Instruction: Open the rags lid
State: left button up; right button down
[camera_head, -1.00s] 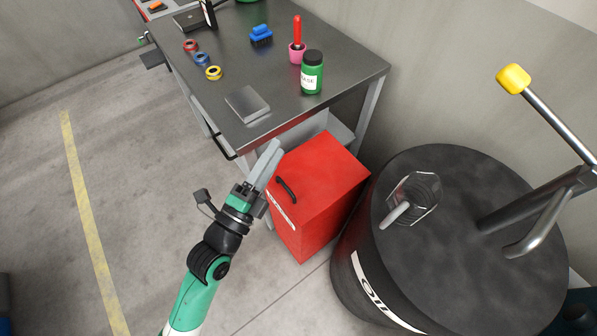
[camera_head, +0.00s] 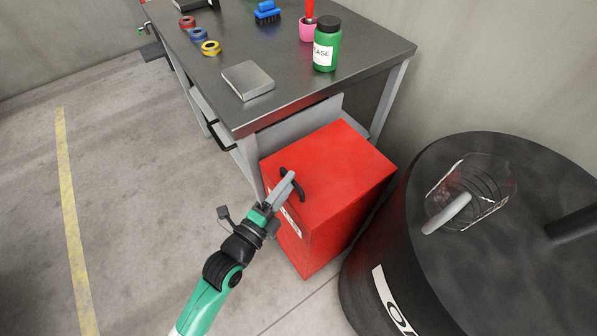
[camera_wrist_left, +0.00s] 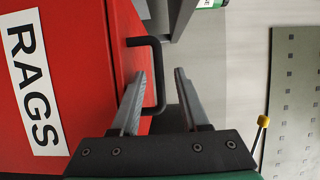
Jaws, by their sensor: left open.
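The red rags bin (camera_head: 345,190) stands beside the workbench, and its lid (camera_head: 335,160) looks closed. A black handle (camera_head: 298,190) sits on the lid near its left edge. My right gripper is not in view.
A dark oil drum (camera_head: 400,230) with a clear jug (camera_head: 470,190) on top stands close to the right of the bin. The workbench (camera_head: 290,60) is behind, holding a green grease jar (camera_head: 327,50) and tape rolls. The floor at left is clear.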

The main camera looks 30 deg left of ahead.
aim_at(299, 179)
pick_arm(q)
jog(key=w+b, duration=0.1)
jog(key=w, duration=0.4)
jog(key=shift+w, duration=0.2)
grip_shut()
dwell(1.1)
